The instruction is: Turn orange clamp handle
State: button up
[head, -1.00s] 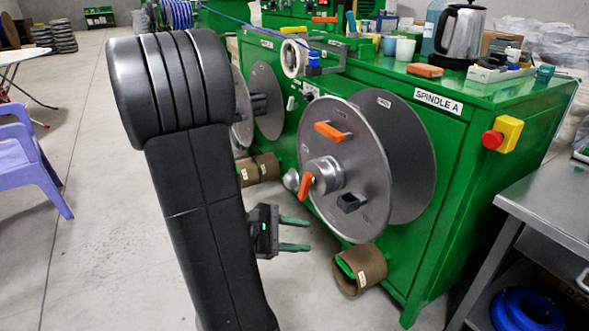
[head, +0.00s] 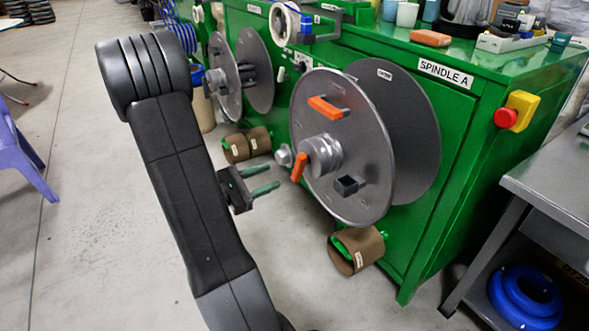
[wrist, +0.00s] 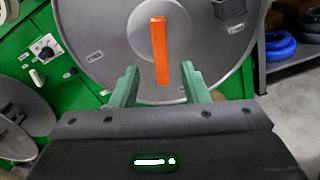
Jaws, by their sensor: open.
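The orange clamp handle (head: 299,167) sits on the grey hub at the centre of the near reel disc (head: 352,125). In the wrist view the handle (wrist: 160,50) stands nearly upright in the middle, in line with the space between my fingers. My gripper (head: 274,176) is open and empty. Its two green fingers point toward the hub, to the left of and slightly below the handle, with a gap between them and it. In the wrist view the fingers of my gripper (wrist: 163,80) flank the lower end of the handle without touching it.
An orange bar (head: 328,107) and a dark square block (head: 347,186) stick out from the disc. The green cabinet (head: 450,130) bears a red stop button (head: 506,118). A brown roll (head: 356,250) lies on the floor below. A steel table (head: 560,180) stands right.

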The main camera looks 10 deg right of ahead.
aim_at(296, 167)
jog(key=b+x, duration=0.1)
jog(key=x, duration=0.8)
jog(key=shift+b, duration=0.35)
grip_shut()
